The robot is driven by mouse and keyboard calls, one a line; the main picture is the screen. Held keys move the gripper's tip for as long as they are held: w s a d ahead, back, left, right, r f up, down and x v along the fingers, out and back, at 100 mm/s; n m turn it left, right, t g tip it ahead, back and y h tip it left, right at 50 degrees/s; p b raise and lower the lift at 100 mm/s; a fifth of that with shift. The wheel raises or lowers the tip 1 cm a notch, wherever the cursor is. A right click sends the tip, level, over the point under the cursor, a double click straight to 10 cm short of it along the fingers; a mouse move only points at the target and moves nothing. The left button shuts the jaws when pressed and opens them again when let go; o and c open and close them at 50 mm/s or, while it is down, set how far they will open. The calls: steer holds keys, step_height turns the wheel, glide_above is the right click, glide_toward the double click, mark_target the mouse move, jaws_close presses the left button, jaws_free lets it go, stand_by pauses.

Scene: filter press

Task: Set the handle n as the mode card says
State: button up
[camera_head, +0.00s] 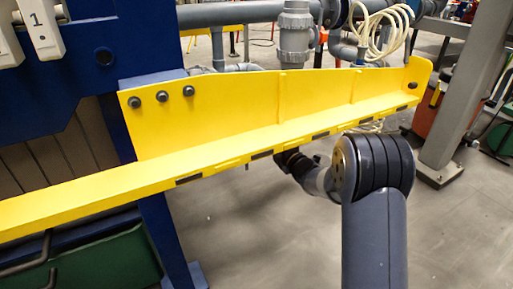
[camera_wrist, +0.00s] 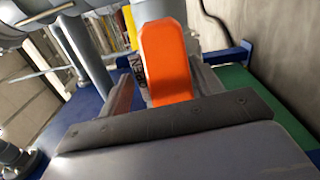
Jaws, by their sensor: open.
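An orange handle (camera_wrist: 165,62) stands close in front of my gripper (camera_wrist: 162,88) in the wrist view. It lies between the two open fingers; I cannot tell whether they touch it. Part of a label with dark letters, seemingly "OPEN", shows just left of the handle. The handle's number and its lower end are hidden. In the head view my gripper is not visible; my arm reaches under and behind the yellow beam. No mode card can be made out in either view.
A blue frame with a white tag marked "1" (camera_head: 38,20) stands left. Grey pipes and a valve (camera_head: 295,35) are behind. Open floor (camera_head: 260,235) lies below. Blue and green surfaces (camera_wrist: 238,85) lie around the handle.

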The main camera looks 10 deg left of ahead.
steer(key=shift+s+f, duration=0.2)
steer(key=v, duration=0.6)
steer(key=shift+s+d, duration=0.2)
steer(key=shift+s, duration=0.1)
steer(key=shift+w+a, duration=0.1)
steer(key=x, duration=0.7)
steer(key=shift+f, duration=0.1)
steer(key=shift+f+m, duration=0.4)
steer(key=shift+m, duration=0.35)
steer(key=shift+f+m, duration=0.35)
steer(key=shift+m, duration=0.4)
steer(key=shift+s+r, duration=0.1)
steer(key=shift+s, duration=0.1)
